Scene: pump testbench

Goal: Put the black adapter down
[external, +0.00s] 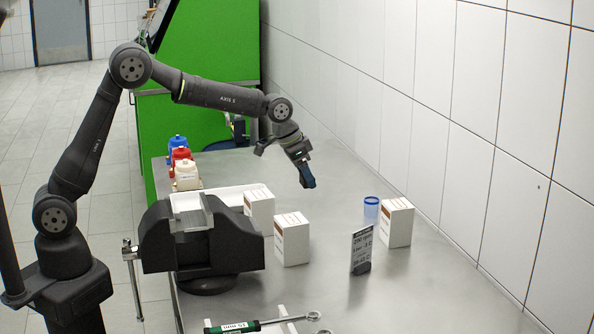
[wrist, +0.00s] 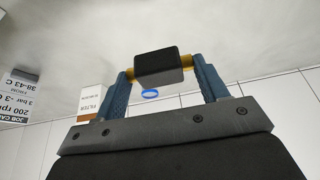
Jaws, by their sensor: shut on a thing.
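The black adapter (wrist: 158,67) is a dark block with yellow ends, seen in the wrist view between my two blue fingers. My gripper (wrist: 160,72) is shut on it, one finger at each side. In the external view my gripper (external: 307,182) points down above the grey table (external: 335,212), right of the middle, and the adapter cannot be made out clearly there. From this angle I cannot tell exactly how high the adapter is over the table.
White boxes (external: 292,239) (external: 397,222) stand on the table near a blue ring-topped cup (external: 371,209) and a job card (external: 361,250). The tiled wall bounds the right.

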